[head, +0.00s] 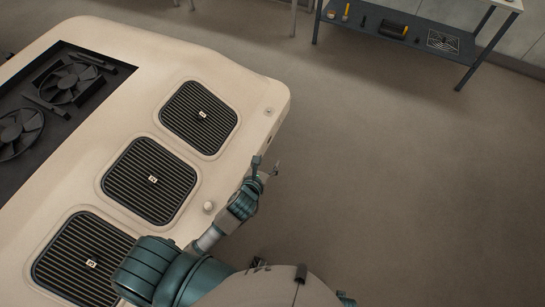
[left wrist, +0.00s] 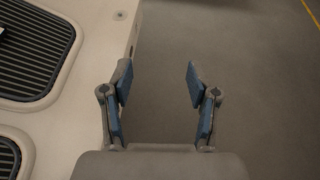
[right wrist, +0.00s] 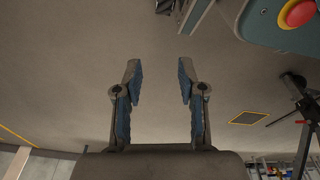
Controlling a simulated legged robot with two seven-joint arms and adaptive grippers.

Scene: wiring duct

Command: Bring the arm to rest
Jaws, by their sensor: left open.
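My left gripper (head: 266,166) is beside the right edge of the beige housing (head: 235,85). In the left wrist view its two blue-padded fingers (left wrist: 158,72) stand apart with only bare floor between them. It is open and empty. My right gripper (right wrist: 158,70) shows in the right wrist view, with its fingers apart and nothing between them. It points over open floor. The right gripper is not seen in the head view.
The housing has several dark slatted vents (head: 150,180) and a dark recess with fans (head: 68,82). A shelf bench (head: 420,38) stands at the back. The right wrist view shows a red button (right wrist: 297,13) and a black stand (right wrist: 300,100). Floor right of the housing is clear.

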